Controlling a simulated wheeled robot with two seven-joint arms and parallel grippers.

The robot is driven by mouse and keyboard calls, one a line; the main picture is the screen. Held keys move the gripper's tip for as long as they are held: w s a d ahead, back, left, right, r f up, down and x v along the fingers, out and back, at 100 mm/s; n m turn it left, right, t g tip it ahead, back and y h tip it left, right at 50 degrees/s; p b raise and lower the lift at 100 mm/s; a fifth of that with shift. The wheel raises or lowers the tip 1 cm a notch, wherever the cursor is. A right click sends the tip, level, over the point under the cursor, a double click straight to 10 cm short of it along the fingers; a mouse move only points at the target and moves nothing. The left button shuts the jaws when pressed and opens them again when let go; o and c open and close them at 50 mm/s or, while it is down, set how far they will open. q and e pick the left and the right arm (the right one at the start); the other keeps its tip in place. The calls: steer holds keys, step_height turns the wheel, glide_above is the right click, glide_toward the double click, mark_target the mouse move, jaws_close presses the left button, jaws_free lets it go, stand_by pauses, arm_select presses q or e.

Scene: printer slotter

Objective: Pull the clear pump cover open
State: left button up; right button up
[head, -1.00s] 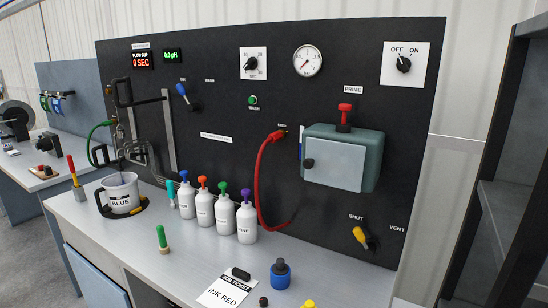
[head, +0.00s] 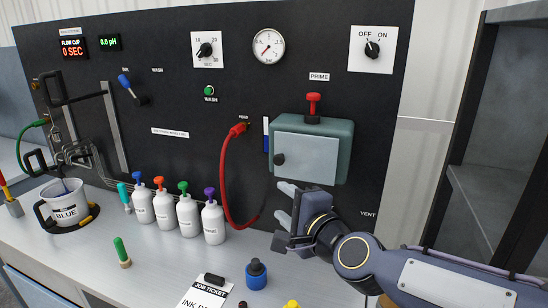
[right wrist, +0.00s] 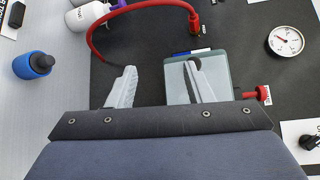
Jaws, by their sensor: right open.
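The pump is a teal box (head: 340,130) on the black panel, with a pale clear cover (head: 308,160) on its front. The cover lies shut against the box and has a dark round knob (head: 279,159) at its left edge. My right gripper (head: 283,204) is open and empty, just below the cover's lower left corner. In the right wrist view its two fingers (right wrist: 160,82) are spread. One finger overlaps the cover (right wrist: 178,86) in that picture and partly hides the knob; I cannot tell whether it touches. My left gripper is not in view.
A red hose (head: 226,175) loops down the panel left of the pump. Several white bottles (head: 188,214) and a blue jar (head: 256,276) stand on the bench below. A dark shelf (head: 490,190) is at the right.

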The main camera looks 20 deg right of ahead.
mark_target(278, 161)
steer(key=w+r+m+h+p, duration=0.1)
steer(key=w+m+h, duration=0.2)
steer(key=m, duration=0.4)
steer(key=w+r+m+h+p, duration=0.1)
steer(key=w+m+h+p, duration=0.1)
steer(key=w+m+h, duration=0.2)
steer(key=w+r+m+g+h+p, duration=0.1)
steer(key=w+m+h+p, duration=0.1)
steer(key=w+m+h, duration=0.2)
steer(key=shift+d+r+m+h, duration=0.15)
steer(key=shift+m+h, duration=0.6)
steer(key=shift+m, duration=1.15)
steer(key=shift+d+m+h, duration=0.2)
steer(key=shift+m+h, duration=0.55)
steer(key=shift+m, duration=1.15)
steer(key=shift+w+d, duration=0.35)
steer(key=shift+w, duration=0.2)
jaws_close()
